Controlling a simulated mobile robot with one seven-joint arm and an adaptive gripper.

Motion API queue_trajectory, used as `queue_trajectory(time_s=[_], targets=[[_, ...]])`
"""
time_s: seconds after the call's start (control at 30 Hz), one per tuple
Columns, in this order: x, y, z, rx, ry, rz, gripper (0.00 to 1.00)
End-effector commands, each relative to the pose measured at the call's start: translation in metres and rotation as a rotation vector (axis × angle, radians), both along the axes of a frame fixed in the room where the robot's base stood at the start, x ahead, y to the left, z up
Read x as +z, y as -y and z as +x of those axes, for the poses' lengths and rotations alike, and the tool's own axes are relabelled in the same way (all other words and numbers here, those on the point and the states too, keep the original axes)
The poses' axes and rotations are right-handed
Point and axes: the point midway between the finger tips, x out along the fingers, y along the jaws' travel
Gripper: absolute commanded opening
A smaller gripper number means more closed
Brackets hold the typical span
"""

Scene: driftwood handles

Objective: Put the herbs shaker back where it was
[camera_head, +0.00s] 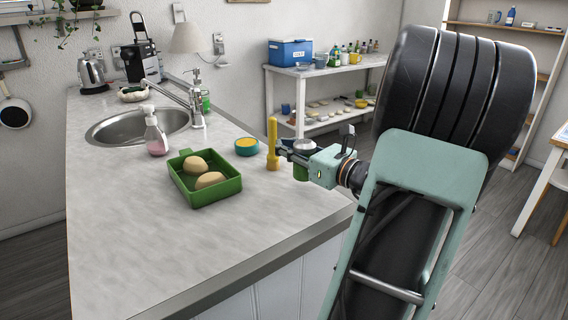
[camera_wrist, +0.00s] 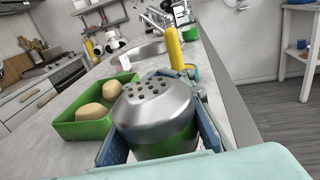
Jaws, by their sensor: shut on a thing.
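The herbs shaker (camera_wrist: 156,112) has a silver domed lid with holes and a green body. In the wrist view it sits upright between the two blue fingers of my gripper (camera_wrist: 158,140), which is shut on it. In the head view my gripper (camera_head: 300,158) reaches in from the right, with the shaker (camera_head: 301,173) at the counter's right side, beside a yellow upright grinder-like object (camera_head: 272,145). I cannot tell whether the shaker's base touches the counter (camera_head: 120,235).
A green tray (camera_head: 222,190) with two potatoes (camera_head: 208,180) lies to the left. A small teal bowl (camera_head: 246,146) stands behind the yellow object. A soap bottle (camera_head: 156,133) stands by the sink (camera_head: 112,128). The front of the counter is clear.

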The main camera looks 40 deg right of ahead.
Motion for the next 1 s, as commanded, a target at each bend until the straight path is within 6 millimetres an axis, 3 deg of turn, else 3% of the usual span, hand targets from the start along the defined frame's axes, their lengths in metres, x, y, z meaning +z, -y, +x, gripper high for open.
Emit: queue_trajectory(time_s=[0.3, 0.77, 0.8, 1.0], targets=[[-0.037, 0.003, 0.005, 0.0, 0.001, 0.0, 0.0], [-0.041, 0.002, 0.005, 0.001, 0.001, 0.001, 0.0], [-0.04, 0.002, 0.005, 0.001, 0.001, 0.001, 0.21], [-0.04, 0.002, 0.005, 0.001, 0.0, 0.001, 0.41]])
